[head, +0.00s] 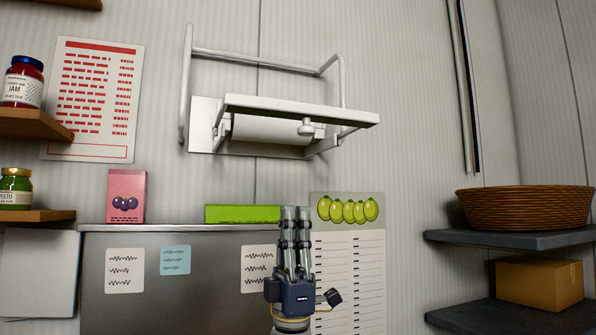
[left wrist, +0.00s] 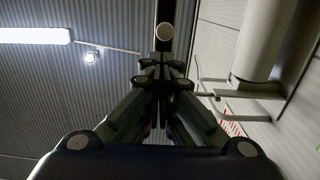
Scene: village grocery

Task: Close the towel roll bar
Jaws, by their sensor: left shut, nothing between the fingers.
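The towel roll holder is on the wall in the head view. Its metal roll bar (head: 255,61) stands raised above the holder. A flat white plate (head: 300,108) with a round knob (head: 306,128) sticks out in front of the paper towel roll (head: 262,130) and partly hides it. My left gripper (head: 295,210) points upward below the holder, apart from it, shut and empty. In the left wrist view its fingers (left wrist: 160,65) are together. The underside knob (left wrist: 163,31) is beyond the tips, and the pale roll (left wrist: 258,40) is at the right. My right gripper is not in view.
A steel cabinet (head: 180,265) stands below, with a pink box (head: 126,195) and a green box (head: 242,213) on top. A lime poster (head: 348,255) hangs behind my gripper. Shelves with jars are left; a wicker basket (head: 525,207) is right. The wall between gripper and holder is clear.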

